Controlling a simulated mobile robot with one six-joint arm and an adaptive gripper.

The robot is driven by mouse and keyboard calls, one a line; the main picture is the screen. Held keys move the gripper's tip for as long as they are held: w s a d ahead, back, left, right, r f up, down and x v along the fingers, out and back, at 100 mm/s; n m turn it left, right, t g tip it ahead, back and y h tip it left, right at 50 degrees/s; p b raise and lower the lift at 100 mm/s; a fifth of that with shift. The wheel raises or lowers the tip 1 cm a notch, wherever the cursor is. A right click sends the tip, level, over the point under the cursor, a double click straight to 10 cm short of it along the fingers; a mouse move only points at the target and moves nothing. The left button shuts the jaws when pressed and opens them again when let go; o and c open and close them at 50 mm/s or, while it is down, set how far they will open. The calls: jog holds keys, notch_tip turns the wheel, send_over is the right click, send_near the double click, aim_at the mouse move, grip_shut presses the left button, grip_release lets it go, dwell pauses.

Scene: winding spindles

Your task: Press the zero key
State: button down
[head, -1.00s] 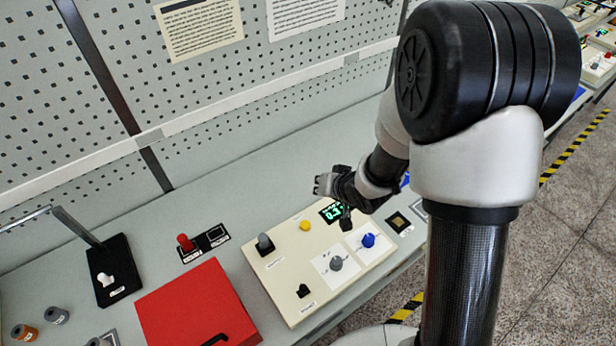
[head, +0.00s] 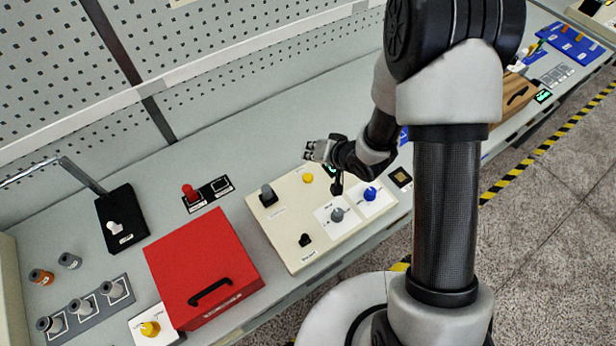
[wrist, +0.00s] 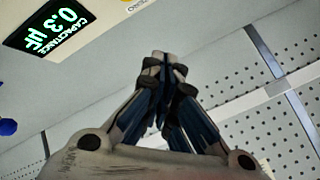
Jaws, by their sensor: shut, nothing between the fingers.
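A cream panel (head: 290,250) lies on the bench and carries a round yellow button (head: 308,178) near its back edge. It looks like the zero key, but no lettering on it is readable in the head view. My gripper (head: 308,150) is shut and empty, just behind and above the yellow button, pointing left. In the wrist view my shut fingertips (wrist: 161,60) point toward the bench and pegboard. The panel's display (wrist: 50,27) reads 0.3 µF under CAPACITANCE. A small white label (wrist: 137,5) is cut off at the top edge. The yellow button is not clearly visible there.
The panel also bears a grey knob (head: 338,214), a blue knob (head: 370,194), a black knob (head: 305,240) and a dark grey knob (head: 268,195). A red box (head: 203,262) stands left of it. The bench behind is clear up to the pegboard (head: 240,50).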

aim_at(311, 176)
notch_tip(311, 176, down, 8)
jog(key=b, duration=0.6)
jog(key=shift+r, duration=0.1)
dwell(1.0)
jog(key=shift+f+b, duration=0.3)
jog(key=shift+f, duration=0.1)
jog(key=shift+f+b, duration=0.4)
jog(key=shift+f, duration=0.1)
dwell(0.5)
jog(key=shift+r, duration=0.15)
jog(key=shift+r+p, duration=0.8)
jog(key=shift+p, duration=0.05)
notch_tip(311, 176, up, 5)
jog(key=p, duration=0.4)
